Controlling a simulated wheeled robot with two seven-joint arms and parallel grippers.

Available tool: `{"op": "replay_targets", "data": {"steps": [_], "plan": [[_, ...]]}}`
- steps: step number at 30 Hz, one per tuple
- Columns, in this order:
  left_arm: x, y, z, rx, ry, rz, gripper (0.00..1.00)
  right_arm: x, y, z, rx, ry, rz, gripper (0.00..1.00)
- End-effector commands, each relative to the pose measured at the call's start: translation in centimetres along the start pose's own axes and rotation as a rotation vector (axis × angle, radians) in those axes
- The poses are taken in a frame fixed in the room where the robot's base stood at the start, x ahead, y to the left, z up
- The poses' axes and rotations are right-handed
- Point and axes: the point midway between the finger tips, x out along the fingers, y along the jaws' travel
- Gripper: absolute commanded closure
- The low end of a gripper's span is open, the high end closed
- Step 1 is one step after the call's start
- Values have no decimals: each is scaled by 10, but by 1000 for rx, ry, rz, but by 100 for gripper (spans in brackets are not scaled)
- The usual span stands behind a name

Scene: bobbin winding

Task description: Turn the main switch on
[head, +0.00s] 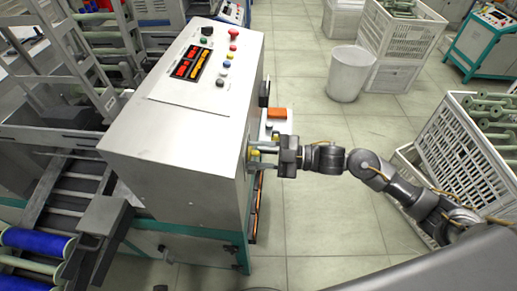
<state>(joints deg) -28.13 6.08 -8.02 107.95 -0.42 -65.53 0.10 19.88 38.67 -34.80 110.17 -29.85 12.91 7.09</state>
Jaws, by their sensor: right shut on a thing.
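The machine's grey metal cabinet (185,135) fills the middle of the head view. My right gripper (259,157) reaches in from the right to the cabinet's right side. Its fingers are shut on the main switch, of which a small yellow part (254,153) shows between them. The fingers hide most of the switch, so I cannot tell which way it is turned. My left gripper is not in view.
A control panel (190,68) with a lit display, buttons and a black knob is on the cabinet top. Crates of bobbins (465,150) stand right, and a white bin (347,75) stands behind. Tiled floor (320,225) lies clear below my right arm.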

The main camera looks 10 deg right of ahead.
Motion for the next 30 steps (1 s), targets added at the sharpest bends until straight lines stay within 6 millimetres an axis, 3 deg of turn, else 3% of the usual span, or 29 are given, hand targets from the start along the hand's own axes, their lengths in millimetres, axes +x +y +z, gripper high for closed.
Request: {"op": "replay_targets", "data": {"steps": [17,30], "plan": [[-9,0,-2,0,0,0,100,0,0,-1,58,1,0,89],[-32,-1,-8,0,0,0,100,0,2,-3,213,1,1,89]]}}
